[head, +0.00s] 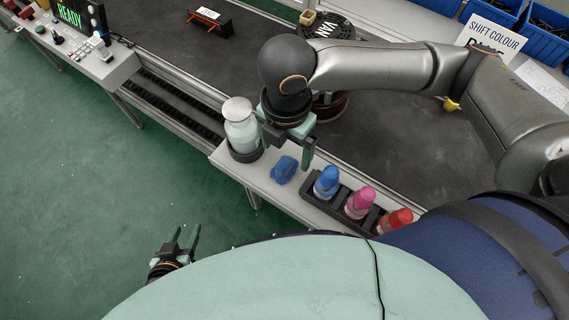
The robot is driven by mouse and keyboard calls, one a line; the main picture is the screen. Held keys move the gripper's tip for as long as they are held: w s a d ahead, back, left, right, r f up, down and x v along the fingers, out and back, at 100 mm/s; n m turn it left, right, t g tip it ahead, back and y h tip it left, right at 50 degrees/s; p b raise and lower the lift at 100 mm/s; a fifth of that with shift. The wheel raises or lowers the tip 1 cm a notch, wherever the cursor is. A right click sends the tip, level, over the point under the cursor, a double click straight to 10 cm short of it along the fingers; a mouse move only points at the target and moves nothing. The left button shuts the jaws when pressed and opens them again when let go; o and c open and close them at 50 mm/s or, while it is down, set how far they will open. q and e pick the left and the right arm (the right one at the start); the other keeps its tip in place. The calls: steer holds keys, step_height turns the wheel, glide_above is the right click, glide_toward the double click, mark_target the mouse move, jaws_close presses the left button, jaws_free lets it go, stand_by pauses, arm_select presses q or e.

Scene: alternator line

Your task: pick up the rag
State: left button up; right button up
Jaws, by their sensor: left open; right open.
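The rag (284,170) is a crumpled blue cloth lying on the light grey shelf (262,186) along the near edge of the line. My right gripper (286,160) points down just above the rag, with its fingers apart and nothing between them. Whether a finger touches the cloth cannot be told from this view. My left gripper (183,236) is low at the bottom left over the green floor, open and empty, well away from the shelf.
A pale bottle (240,128) in a dark round holder stands just left of the rag. A black rack (343,203) with blue, pink and red capped bottles stands right of it. Behind is the dark work surface (400,125) with a round part labelled "VAN". Green floor lies open at left.

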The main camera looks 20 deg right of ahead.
mark_target(284, 163)
step_height(284, 163, down, 6)
steer(key=shift+a+b, duration=0.1)
steer(key=shift+b, duration=0.35)
steer(key=shift+f, duration=0.3)
steer(key=c, duration=1.4)
steer(key=shift+w+r, duration=0.1)
steer(key=shift+r, duration=0.05)
steer(key=shift+c, duration=0.2)
steer(key=shift+r, duration=0.6)
steer(key=s+a+r+p, duration=0.3)
steer(key=s+a+r, duration=0.5)
steer(key=s+r, duration=0.3)
steer(key=shift+s+r, duration=0.25)
steer(key=shift+r, duration=0.05)
